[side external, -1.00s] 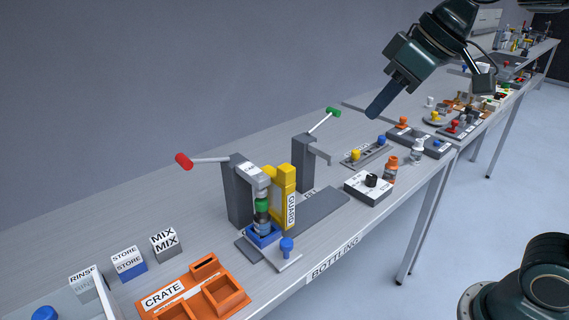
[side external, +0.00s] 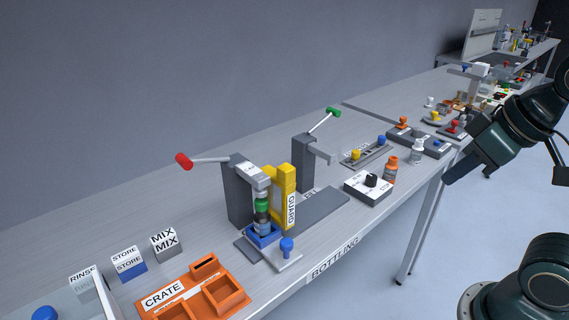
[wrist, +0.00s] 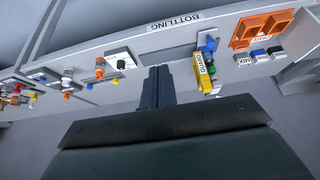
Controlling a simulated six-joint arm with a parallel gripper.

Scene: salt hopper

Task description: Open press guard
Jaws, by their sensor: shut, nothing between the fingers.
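The press guard (side external: 284,197) is a yellow upright piece labelled GUARD, standing beside the grey press (side external: 238,192) that has a red-ended lever (side external: 184,161). A bottle with a green band (side external: 262,212) stands in the blue holder under the press, left of the guard. The guard also shows in the wrist view (wrist: 203,77). My gripper (side external: 449,180) is shut and empty, off the front edge of the bench at the right, well away from the guard. Its shut fingers (wrist: 157,72) point toward the bench in the wrist view.
A blue knob (side external: 287,246) stands in front of the guard. A second grey stand (side external: 304,162) with a green-ended lever is behind. An orange crate (side external: 163,293) is at front left. A white box with a black knob (side external: 368,187) and orange bottle (side external: 390,168) sit right.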

